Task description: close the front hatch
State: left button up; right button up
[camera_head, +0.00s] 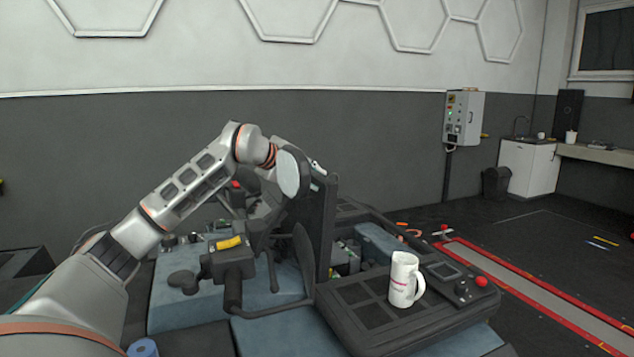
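The front hatch (317,235) is a dark panel standing about upright on the dark machine (375,325). To its right is an open bay (345,258) with small parts inside. My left arm reaches in from the left, and my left gripper (318,174) is at the top of the hatch. Its fingers are mostly hidden behind my wrist, so I cannot tell whether it is open or shut, or whether it touches the panel. My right gripper is not in view.
A white mug (404,280) stands on the machine's top, right of the bay. A red button (481,282) sits near the right edge. A control handle (230,262) with a yellow part is left of the hatch. Red-edged rails (530,290) lie on the floor at right.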

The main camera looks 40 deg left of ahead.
pick_arm(q)
jog(key=shift+b+v, duration=0.5)
jog(key=shift+v, duration=1.65)
jog(key=shift+f, duration=0.1)
jog(key=shift+s, duration=0.1)
